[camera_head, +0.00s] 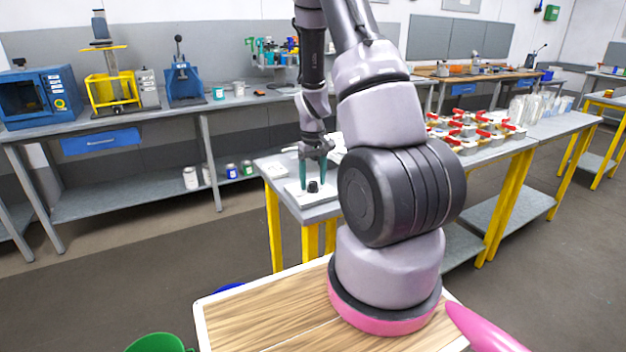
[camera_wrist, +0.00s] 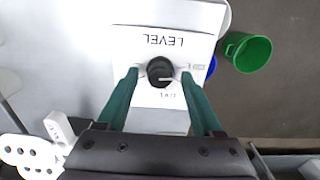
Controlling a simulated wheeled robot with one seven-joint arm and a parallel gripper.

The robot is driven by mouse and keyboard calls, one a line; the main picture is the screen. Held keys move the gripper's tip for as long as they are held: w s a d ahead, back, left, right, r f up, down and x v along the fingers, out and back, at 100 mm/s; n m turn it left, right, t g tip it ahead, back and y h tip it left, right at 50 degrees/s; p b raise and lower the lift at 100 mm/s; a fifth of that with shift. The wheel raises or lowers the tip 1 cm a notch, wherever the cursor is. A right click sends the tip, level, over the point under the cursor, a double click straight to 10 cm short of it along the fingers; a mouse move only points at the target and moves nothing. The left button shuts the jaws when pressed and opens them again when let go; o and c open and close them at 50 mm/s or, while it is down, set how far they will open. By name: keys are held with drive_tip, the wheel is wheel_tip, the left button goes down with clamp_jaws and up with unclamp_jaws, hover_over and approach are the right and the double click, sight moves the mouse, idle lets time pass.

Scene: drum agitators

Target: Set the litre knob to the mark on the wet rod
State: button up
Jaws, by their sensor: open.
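The litre knob is a round black knob (camera_wrist: 160,71) on a white panel marked LEVEL (camera_wrist: 197,43), which reads upside down in the wrist view. A light pointer line on the knob points roughly right. Small marks around the knob are too small to read. In the head view the knob (camera_head: 313,187) sits on a pale plate at the near table's left end. My gripper (camera_wrist: 159,73) is open, with one green finger on each side of the knob; contact cannot be told. It also shows in the head view (camera_head: 313,184), pointing down. I cannot make out the wet rod or its mark.
A white perforated part (camera_wrist: 30,152) lies at the lower left in the wrist view. A green bin (camera_wrist: 246,52) stands beyond the table's edge. Red-handled valves (camera_head: 470,128) crowd the table (camera_head: 325,211) to the right. My arm hides the table's middle.

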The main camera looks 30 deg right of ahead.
clamp_jaws()
drive_tip(key=shift+m, duration=0.4)
drive_tip(key=m, duration=0.2)
drive_tip(key=shift+m, duration=0.4)
drive_tip(key=m, duration=0.4)
drive_tip(key=shift+m, duration=0.3)
drive_tip(key=m, duration=0.3)
drive_tip(key=shift+m, duration=2.2)
